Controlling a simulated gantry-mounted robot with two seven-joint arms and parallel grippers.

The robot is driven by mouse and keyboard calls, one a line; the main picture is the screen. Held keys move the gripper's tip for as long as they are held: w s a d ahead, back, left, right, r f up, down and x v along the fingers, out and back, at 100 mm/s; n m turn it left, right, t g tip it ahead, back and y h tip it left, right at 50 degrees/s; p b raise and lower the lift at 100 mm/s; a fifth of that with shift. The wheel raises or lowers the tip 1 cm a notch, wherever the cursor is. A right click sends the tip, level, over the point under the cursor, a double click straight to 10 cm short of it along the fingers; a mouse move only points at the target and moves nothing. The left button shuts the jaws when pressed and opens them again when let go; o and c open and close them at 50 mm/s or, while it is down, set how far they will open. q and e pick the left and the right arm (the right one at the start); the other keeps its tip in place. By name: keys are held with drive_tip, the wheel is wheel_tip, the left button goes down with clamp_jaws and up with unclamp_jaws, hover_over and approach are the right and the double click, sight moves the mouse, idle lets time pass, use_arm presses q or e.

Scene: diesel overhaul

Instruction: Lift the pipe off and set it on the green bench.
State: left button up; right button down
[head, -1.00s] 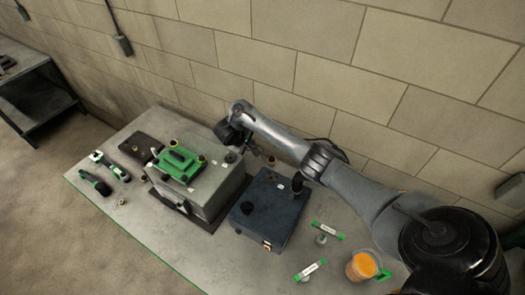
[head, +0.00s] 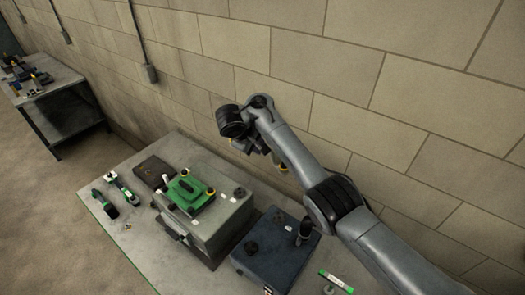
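One arm of mine comes in from the lower right, so I take it as my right arm. Its gripper (head: 261,148) is up in the air in front of the wall, above the back of the workbench. Small yellowish-ended parts show on both sides of it; I cannot tell whether they are the ends of a held pipe or parts of the gripper. No pipe is clearly seen elsewhere. The grey block (head: 222,222) with a green cover (head: 186,190) and yellowish fittings stands below it. The green-edged bench (head: 128,255) carries the block. My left gripper is out of view.
A dark blue-grey box (head: 272,258) with a short upright spout stands right of the block. Green-handled tools (head: 125,189) and a dark flat tray (head: 151,171) lie to its left. Another bench (head: 62,88) with parts on it stands farther left.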

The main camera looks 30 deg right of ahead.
drive_tip(key=shift+r, duration=2.45)
